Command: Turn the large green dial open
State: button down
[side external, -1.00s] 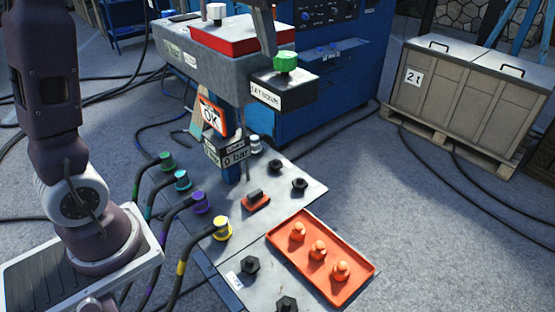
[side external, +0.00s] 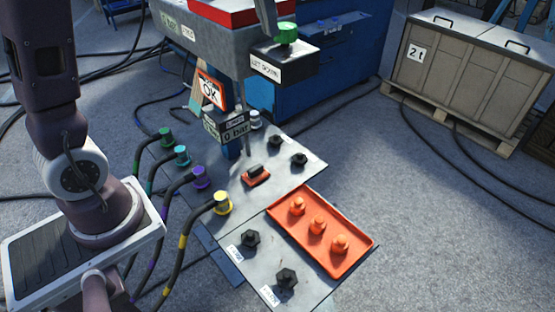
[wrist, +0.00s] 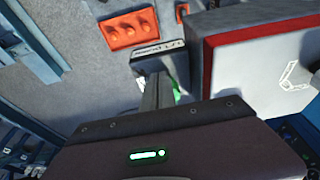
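The green dial (side external: 287,33) sits on top of a dark box with a white label (side external: 266,65), which juts from the grey machine. In the side view a grey finger of my gripper (side external: 267,20) comes down close at the dial's left; the rest of the gripper is out of frame. In the wrist view my gripper (wrist: 165,90) reaches to the labelled box (wrist: 160,50), and a sliver of the green dial (wrist: 177,90) shows by the fingers. Most of the dial is hidden there. I cannot tell whether the fingers touch it or how wide they are open.
A raised red-edged block (wrist: 255,60) stands close right of the fingers in the wrist view. Below are an orange tray with orange knobs (side external: 365,243), a steel plate with black knobs (side external: 322,167) and coloured cable plugs (side external: 222,203). A crate (side external: 455,85) stands right.

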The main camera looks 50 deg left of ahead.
jog(key=shift+s, duration=0.35)
jog(key=w+v, duration=0.1)
jog(key=v, duration=0.4)
jog(key=shift+r, duration=0.55)
jog(key=s+d+f+t, duration=0.1)
jog(key=s+f, duration=0.3)
jog(key=s, duration=0.4)
jog(key=s+d+f+t, duration=0.1)
jog(key=s+d+f, duration=0.2)
jog(key=s, duration=0.5)
jog(key=s+d+f, duration=0.4)
jog(key=s, duration=0.4)
jog(key=shift+f+t, duration=0.35)
jog(key=shift+t, duration=0.05)
